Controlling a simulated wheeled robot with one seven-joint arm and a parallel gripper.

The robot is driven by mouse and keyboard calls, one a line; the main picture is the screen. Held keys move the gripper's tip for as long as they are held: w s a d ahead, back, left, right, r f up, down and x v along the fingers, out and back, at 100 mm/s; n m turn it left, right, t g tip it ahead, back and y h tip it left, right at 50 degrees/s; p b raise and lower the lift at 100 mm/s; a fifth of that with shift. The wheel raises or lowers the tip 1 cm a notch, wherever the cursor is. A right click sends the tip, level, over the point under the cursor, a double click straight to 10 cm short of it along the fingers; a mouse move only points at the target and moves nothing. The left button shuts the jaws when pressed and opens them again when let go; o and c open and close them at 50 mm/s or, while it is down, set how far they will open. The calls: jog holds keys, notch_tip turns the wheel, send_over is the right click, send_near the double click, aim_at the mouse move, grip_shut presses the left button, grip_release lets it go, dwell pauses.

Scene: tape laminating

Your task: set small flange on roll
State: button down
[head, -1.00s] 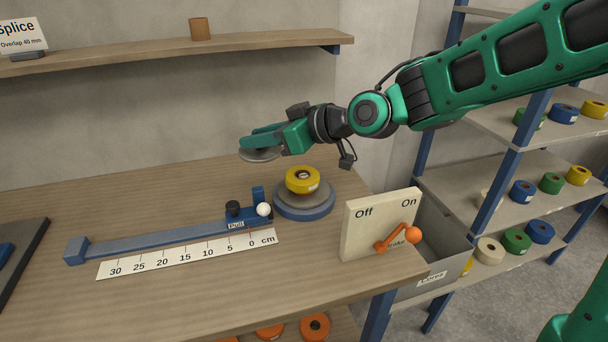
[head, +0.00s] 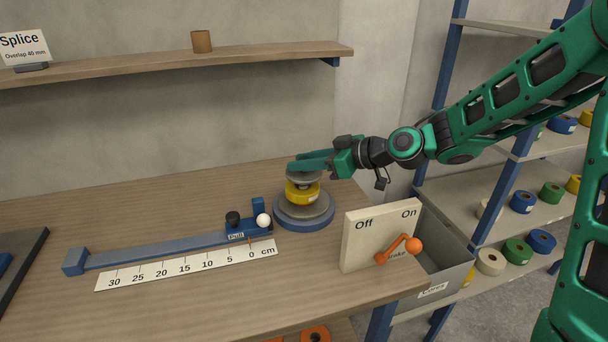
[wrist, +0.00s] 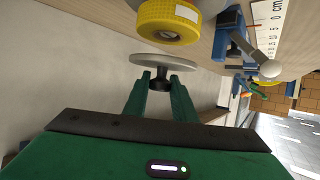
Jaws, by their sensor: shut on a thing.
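My gripper (head: 312,163) is shut on the small flange, a thin grey disc, and holds it flat just above the yellow roll (head: 302,192). In the wrist view the small flange (wrist: 163,62) shows as a pale disc with a dark hub between the fingertips (wrist: 162,78). The yellow roll also shows there (wrist: 168,22), with a gap between it and the disc. The roll sits on a round grey plate with a blue base (head: 304,222). In the head view the flange's underside and the roll's top are partly hidden, so contact cannot be told there.
An On/Off panel (head: 362,235) with an orange lever (head: 412,244) stands right of the base. A blue rail (head: 150,248) with a cm scale (head: 190,266) lies to the left. A wooden shelf (head: 180,64) runs along the wall.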

aim_at(310, 173)
notch_tip(310, 173, down, 4)
jog(key=shift+r, duration=0.25)
jog(key=c, duration=1.5)
grip_release()
jog(key=shift+o, duration=0.2)
jog(key=v, duration=1.2)
